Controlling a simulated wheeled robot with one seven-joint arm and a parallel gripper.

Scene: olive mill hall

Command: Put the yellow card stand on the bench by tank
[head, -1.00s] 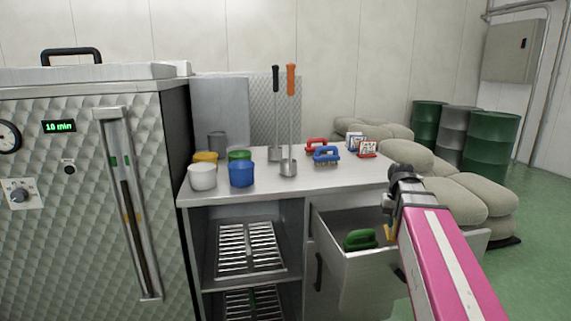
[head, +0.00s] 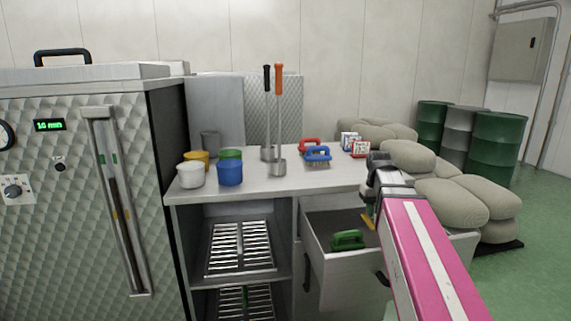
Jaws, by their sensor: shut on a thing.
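My gripper (head: 372,204), at the end of the pink arm, is over the open drawer (head: 345,273) at the right of the steel bench. It is shut on a small yellow thing, the yellow card stand (head: 369,222), which shows only in part below the jaws. The rest of it is hidden by the gripper. The bench top (head: 305,184) is to the left of and behind the gripper. The large quilted-steel tank (head: 75,200) stands against the bench's left side.
White (head: 191,175), yellow, green and blue (head: 230,173) cups crowd the bench's left. Two ladles (head: 277,167) stand mid-bench. Red and blue (head: 317,154) brushes and blue and red (head: 360,149) card stands are at the right. A green brush (head: 347,240) lies in the drawer. The bench's front middle is clear.

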